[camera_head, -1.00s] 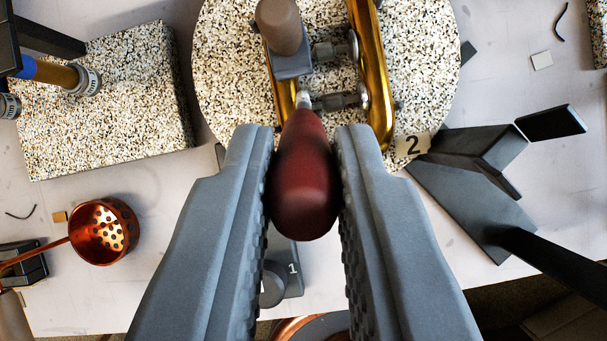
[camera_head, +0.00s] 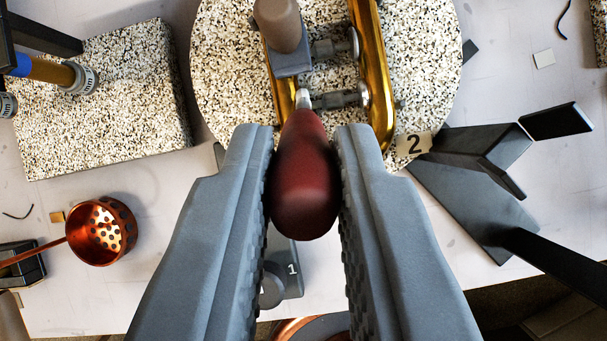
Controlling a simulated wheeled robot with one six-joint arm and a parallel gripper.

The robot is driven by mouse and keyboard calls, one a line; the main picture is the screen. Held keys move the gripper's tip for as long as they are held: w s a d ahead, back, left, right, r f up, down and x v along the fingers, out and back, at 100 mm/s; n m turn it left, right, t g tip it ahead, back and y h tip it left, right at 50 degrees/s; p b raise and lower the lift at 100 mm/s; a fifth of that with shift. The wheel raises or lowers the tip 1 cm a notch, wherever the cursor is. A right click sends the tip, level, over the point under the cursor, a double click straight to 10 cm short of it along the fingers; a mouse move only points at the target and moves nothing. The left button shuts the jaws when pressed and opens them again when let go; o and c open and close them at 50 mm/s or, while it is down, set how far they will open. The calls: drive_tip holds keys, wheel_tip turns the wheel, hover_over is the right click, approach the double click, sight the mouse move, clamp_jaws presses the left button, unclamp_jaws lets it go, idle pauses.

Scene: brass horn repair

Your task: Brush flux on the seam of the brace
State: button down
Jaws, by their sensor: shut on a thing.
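My gripper (camera_head: 305,185) is shut on the dark red handle of the flux brush (camera_head: 304,190), which points away from me. The brush's pale metal ferrule (camera_head: 303,98) shows beyond the handle, by the left brass tube. Its bristle tip is too small to make out. The brass horn part has two gold tubes (camera_head: 376,80) on a round speckled board. Two grey cross braces join the tubes; the nearer brace (camera_head: 338,99) lies just right of the ferrule. I cannot tell whether the brush touches it.
A clamp with a brown knob (camera_head: 278,22) stands over the left tube. The round speckled board (camera_head: 425,60) carries a "2" tag (camera_head: 412,144). A dark angled stand (camera_head: 475,190) is right, a copper strainer (camera_head: 100,232) left, a speckled block (camera_head: 105,100) upper left.

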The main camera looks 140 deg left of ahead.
drive_tip(key=shift+r, duration=0.1)
drive_tip(key=shift+r, duration=4.45)
